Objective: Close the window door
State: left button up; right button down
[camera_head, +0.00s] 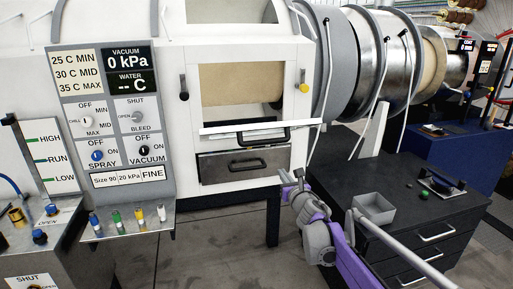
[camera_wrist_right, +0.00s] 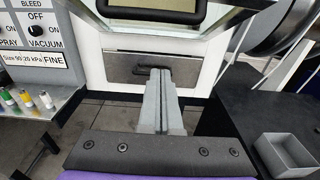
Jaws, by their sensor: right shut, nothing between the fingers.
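The window door (camera_head: 225,129) shows in the head view as a thin white slab seen nearly edge-on, sticking out below the window opening (camera_head: 243,84), so it stands open. Its black handle (camera_head: 264,137) hangs just under the slab. In the wrist view the door (camera_wrist_right: 107,28) and its handle (camera_wrist_right: 150,14) fill the top, cut by the picture edge. My right gripper (camera_head: 288,174) is shut and empty, below and right of the door handle. In the wrist view its fingers (camera_wrist_right: 161,75) point at the drawer front below the door. My left gripper is not in view.
A grey drawer (camera_head: 220,168) with a black handle sits below the window. A control panel (camera_head: 110,70) and a shelf with coloured valves (camera_head: 120,218) are on the left. A dark cabinet (camera_head: 440,212) with a grey bin (camera_head: 374,210) stands on the right, close to my right arm.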

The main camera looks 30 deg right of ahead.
jog(key=w+d+r+p, duration=0.2)
jog(key=w+r, duration=0.1)
jog(key=w, duration=0.7)
jog(key=shift+w+d+r, duration=0.2)
jog(key=shift+w+r, duration=0.1)
